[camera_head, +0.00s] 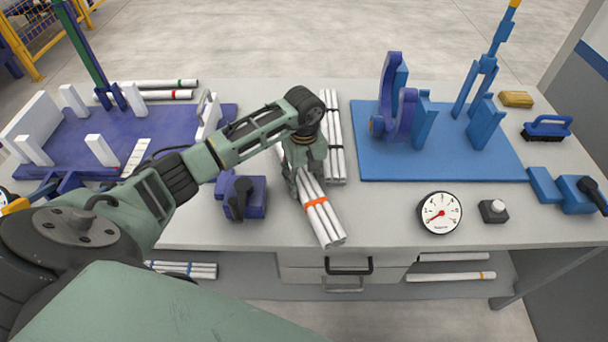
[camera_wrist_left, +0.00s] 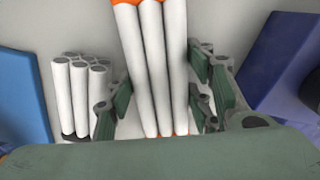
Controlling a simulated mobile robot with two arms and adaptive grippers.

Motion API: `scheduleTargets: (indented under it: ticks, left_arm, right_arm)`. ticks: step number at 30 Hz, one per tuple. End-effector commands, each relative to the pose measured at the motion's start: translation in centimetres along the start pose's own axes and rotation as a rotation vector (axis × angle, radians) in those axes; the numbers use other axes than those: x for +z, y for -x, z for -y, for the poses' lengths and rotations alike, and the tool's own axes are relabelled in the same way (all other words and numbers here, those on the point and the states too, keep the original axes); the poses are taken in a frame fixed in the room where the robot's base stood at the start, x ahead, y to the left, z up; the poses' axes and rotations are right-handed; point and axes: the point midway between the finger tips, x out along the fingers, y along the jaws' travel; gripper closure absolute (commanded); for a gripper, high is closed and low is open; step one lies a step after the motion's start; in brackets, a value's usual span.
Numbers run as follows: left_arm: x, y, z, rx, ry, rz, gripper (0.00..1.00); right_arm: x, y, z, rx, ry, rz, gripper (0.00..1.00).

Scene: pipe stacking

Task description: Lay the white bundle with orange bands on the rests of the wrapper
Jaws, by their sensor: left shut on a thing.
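The white bundle with orange bands (camera_head: 322,215) is a set of white pipes slanting toward the bench's front edge. My left gripper (camera_head: 304,180) comes down over its far part and is shut on it. In the left wrist view the bundle (camera_wrist_left: 153,70) runs between the green fingers (camera_wrist_left: 165,105), with orange at both ends. I cannot tell whether it touches the bench. The wrapper (camera_head: 391,105), a blue-purple ring on a blue base plate (camera_head: 440,168), stands to the right. Blue rests (camera_head: 424,122) (camera_head: 485,123) rise beside it, with nothing on them. My right gripper is not in view.
A white bundle with black bands (camera_head: 335,140) lies just right of my gripper. A purple device (camera_head: 250,197) is at left, a gauge (camera_head: 438,213) and a button box (camera_head: 493,211) at right. A purple plate with white posts (camera_head: 75,100) fills the left side.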

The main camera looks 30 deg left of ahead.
Motion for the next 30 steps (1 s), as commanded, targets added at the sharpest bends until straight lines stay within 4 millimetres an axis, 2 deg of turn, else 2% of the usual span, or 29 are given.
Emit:
scheduleTargets:
  ticks: [11, 12, 14, 24, 26, 30]
  left_arm:
    - [-0.1, -0.5, -0.1, 0.003, 0.0, -0.003, 0.9]
    - [0.0, -0.4, -0.1, 0.002, 0.0, -0.001, 0.49]
    - [0.0, -0.4, -0.1, 0.001, 0.0, -0.001, 0.44]
    - [0.0, -0.2, -0.1, 0.001, 0.0, -0.001, 0.44]
    - [0.0, 0.2, -0.1, 0.001, 0.0, -0.001, 0.44]
    - [-0.2, 1.9, -0.1, 0.005, -0.001, -0.006, 0.44]
  right_arm:
    - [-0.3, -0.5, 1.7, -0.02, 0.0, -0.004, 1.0]
    - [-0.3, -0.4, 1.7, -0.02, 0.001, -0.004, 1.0]
    - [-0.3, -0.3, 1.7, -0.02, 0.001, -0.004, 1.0]
    - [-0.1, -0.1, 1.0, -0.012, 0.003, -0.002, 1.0]
    - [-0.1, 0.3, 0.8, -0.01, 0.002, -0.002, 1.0]
    - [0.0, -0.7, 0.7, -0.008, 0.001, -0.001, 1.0]
